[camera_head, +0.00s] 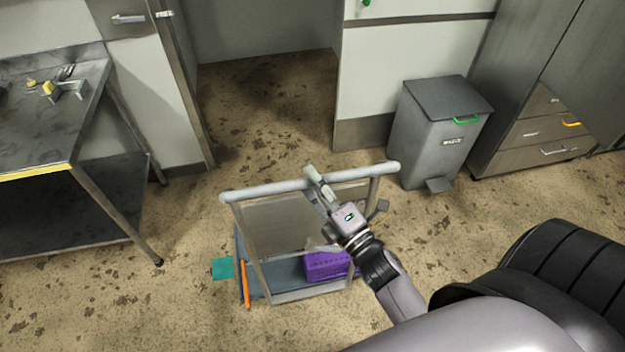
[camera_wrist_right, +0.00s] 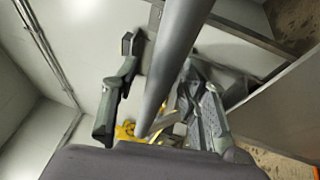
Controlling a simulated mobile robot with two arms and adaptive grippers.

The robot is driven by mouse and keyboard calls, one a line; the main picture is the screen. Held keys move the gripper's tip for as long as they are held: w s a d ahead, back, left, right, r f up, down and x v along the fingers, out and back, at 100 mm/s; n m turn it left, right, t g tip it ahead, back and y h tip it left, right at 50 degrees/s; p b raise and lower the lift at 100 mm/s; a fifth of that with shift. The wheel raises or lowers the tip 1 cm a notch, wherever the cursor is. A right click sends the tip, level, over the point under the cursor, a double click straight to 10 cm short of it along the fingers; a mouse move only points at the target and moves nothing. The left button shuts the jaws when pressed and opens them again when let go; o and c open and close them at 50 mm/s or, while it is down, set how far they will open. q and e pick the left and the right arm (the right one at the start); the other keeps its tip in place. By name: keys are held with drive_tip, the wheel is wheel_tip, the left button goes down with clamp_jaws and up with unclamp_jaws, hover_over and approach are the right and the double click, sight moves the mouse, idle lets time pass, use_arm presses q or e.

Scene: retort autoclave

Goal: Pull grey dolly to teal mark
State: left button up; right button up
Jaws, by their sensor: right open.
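The grey dolly (camera_head: 290,296) stands on the floor in front of me, with an upright frame and a light grey push handle (camera_head: 270,189) across its top. A purple crate (camera_head: 326,266) sits on its deck. The teal mark (camera_head: 222,268) is on the floor just left of the dolly's deck; part of it may be hidden. My right gripper (camera_head: 318,185) is at the handle, right of its middle. In the right wrist view the handle bar (camera_wrist_right: 180,60) runs between the two spread fingers (camera_wrist_right: 158,100), which are open around it. My left gripper is not in view.
A metal worktable (camera_head: 85,190) with a yellow edge stands at the left. A grey pedal bin (camera_head: 435,130) and drawer cabinets (camera_head: 540,130) stand at the back right. An orange strip (camera_head: 246,284) is at the dolly's left edge. Floor between table and dolly is clear.

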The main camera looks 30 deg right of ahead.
drive_tip(key=v, duration=1.1)
drive_tip(key=shift+s, duration=0.3)
drive_tip(key=shift+f, duration=0.1)
